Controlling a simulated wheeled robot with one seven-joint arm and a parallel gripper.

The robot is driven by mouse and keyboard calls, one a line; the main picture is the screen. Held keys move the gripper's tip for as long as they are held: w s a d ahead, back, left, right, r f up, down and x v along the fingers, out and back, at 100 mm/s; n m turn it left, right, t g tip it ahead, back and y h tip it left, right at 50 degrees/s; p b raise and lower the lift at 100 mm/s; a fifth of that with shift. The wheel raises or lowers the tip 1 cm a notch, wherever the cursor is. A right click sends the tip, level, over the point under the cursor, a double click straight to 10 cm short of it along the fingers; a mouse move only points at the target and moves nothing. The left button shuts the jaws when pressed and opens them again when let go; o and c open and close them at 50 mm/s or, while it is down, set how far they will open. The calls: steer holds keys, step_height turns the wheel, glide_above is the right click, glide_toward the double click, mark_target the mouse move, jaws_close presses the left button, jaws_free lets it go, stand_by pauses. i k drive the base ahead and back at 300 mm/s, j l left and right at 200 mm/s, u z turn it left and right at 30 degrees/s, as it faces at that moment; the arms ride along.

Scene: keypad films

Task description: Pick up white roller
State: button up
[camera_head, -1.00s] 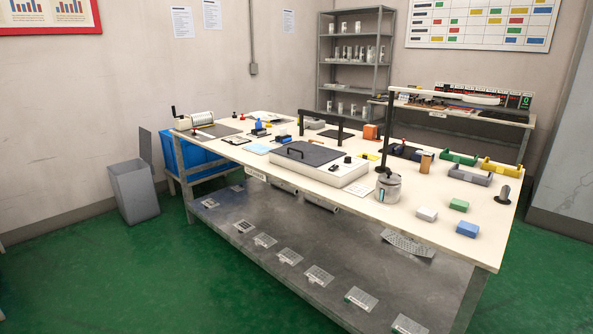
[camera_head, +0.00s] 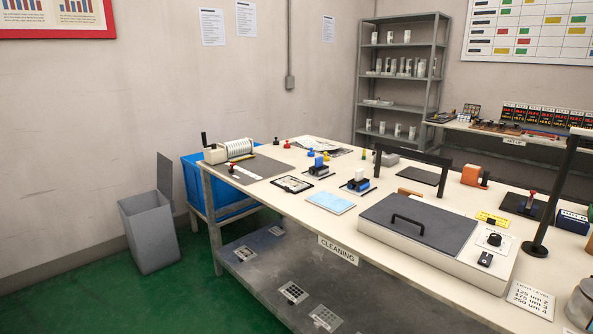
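My gripper is not in view.
Small stamps and a blue pad (camera_head: 330,202) lie between. A blue bin (camera_head: 192,185) and an open grey bin (camera_head: 151,235) stand left of the table. Green floor in front is clear.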

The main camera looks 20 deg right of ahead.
mark_target(358, 179)
steer(key=i+j, duration=0.15)
steer(key=i, duration=0.35)
steer(key=i+j, duration=0.1)
steer(key=i, duration=0.45)
steer(key=i+j+u, duration=0.1)
steer(key=i, duration=0.4)
steer(key=i+j+z, duration=0.85)
steer(key=j, duration=0.45)
steer(key=i+l, duration=0.15)
steer(key=u, duration=0.05)
